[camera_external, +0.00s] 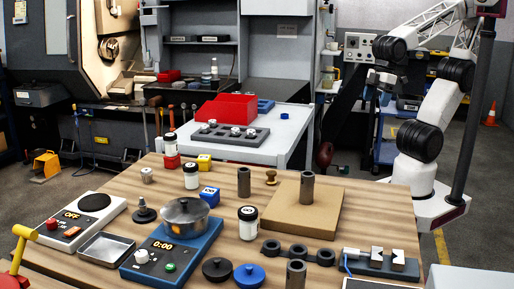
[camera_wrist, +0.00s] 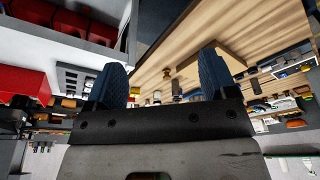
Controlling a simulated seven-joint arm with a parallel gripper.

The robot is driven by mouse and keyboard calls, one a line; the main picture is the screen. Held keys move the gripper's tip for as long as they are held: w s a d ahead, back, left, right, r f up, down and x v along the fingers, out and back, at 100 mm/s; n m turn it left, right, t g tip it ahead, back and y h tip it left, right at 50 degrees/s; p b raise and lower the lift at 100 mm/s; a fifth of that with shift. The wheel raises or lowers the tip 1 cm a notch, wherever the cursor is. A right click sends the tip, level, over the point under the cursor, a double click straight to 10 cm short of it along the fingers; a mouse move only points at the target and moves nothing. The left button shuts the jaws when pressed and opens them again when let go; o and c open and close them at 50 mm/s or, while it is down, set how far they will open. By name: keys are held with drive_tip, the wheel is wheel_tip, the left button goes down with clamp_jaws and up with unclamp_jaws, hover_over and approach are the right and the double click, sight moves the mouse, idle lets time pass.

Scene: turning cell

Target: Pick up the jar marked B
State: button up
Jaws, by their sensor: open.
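Three white jars with black lids and printed labels stand at the table in the external view. One jar (camera_external: 248,226) is right of the steel pot. Another jar (camera_external: 191,177) stands farther back, near the blue cube. A third jar (camera_external: 170,146) sits on a red block at the back left edge. The label letters are too small to tell which is B. My gripper (camera_external: 377,84) is raised beyond the table's back right, far from all the jars. In the wrist view its blue fingers (camera_wrist: 162,78) are wide apart with nothing between them.
A steel pot (camera_external: 185,212) sits on a blue timer unit. A cardboard-coloured board (camera_external: 300,218) bears a dark cylinder; another stands beside it. A white side table (camera_external: 294,143) holds a red bin (camera_external: 227,110). Table space left of the jars is partly clear.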

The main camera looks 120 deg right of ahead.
drive_tip(key=shift+o, duration=0.5)
drive_tip(key=shift+w, duration=0.1)
drive_tip(key=w+a+m+g+y, duration=0.1)
drive_tip(key=w+a+m+y, duration=0.15)
drive_tip(key=w, duration=0.75)
drive_tip(key=w+a+f+m+y, duration=0.1)
drive_tip(key=w+a+m+y, duration=0.2)
drive_tip(key=w, duration=0.6)
drive_tip(key=w+a+m+g+y, duration=0.1)
drive_tip(key=w+a+m+y, duration=0.3)
drive_tip(key=w, duration=0.6)
drive_tip(key=w+f+m+t+y, duration=0.1)
drive_tip(key=w+f+m, duration=0.2)
drive_tip(key=w, duration=0.6)
drive_tip(key=w+a+f+m+t+y, duration=0.1)
drive_tip(key=w+f+m, duration=0.3)
drive_tip(key=w, duration=0.6)
drive_tip(key=w+f+m+t+y, duration=0.1)
drive_tip(key=w+f+m, duration=0.3)
drive_tip(key=w+f, duration=0.3)
drive_tip(key=w, duration=0.3)
drive_tip(key=shift+a+f+y, duration=0.25)
drive_tip(key=shift+a+y, duration=0.05)
drive_tip(key=shift+y, duration=0.05)
drive_tip(key=shift+m, duration=0.25)
drive_tip(key=shift+a, duration=0.1)
